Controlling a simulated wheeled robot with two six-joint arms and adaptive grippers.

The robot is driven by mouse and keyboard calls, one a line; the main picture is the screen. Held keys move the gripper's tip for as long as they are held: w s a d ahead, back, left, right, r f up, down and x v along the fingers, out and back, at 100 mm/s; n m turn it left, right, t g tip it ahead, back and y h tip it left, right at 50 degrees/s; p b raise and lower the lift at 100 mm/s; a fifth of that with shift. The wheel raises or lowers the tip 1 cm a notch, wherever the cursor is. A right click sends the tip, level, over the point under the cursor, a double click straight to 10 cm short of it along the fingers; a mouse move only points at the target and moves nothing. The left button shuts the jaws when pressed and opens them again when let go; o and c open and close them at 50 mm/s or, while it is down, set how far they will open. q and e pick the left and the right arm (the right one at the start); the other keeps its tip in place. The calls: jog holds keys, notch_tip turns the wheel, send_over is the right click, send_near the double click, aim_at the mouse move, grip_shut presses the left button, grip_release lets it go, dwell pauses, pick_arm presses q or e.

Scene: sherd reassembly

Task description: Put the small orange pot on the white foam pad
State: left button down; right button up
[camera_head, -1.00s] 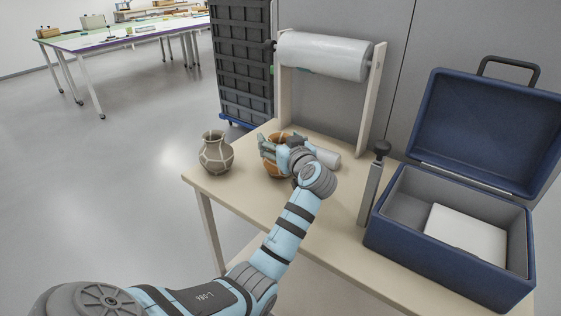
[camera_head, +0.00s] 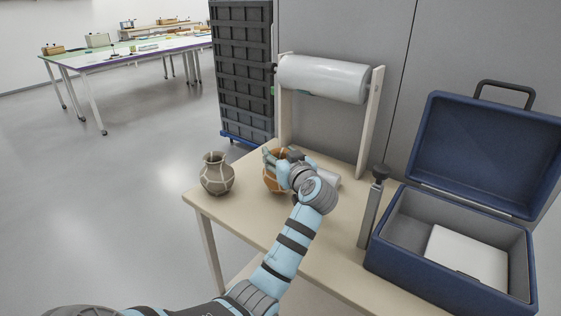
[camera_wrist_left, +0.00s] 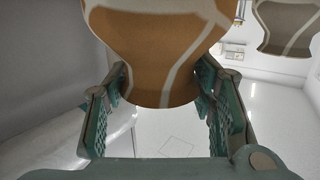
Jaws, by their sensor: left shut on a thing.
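The small orange pot (camera_head: 272,180), with pale seam lines, is at the far part of the tan table, partly hidden by my left gripper (camera_head: 277,160). In the left wrist view the orange pot (camera_wrist_left: 150,45) sits between the two green-padded fingers of my left gripper (camera_wrist_left: 162,100), which is shut on it. I cannot tell whether its base touches the table. The white foam pad (camera_head: 468,256) lies inside the open blue case at the right, well apart from the pot. My right gripper is not in view.
A grey-brown pot (camera_head: 217,175) with pale seams stands left of the orange pot; the wrist view shows it too (camera_wrist_left: 288,28). A film roll on a wooden stand (camera_head: 323,80) rises behind. A dark-handled upright tool (camera_head: 370,212) stands beside the blue case (camera_head: 440,285).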

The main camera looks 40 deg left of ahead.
pick_arm(q)
notch_tip(320, 180, up, 18)
jog(key=p, duration=0.7)
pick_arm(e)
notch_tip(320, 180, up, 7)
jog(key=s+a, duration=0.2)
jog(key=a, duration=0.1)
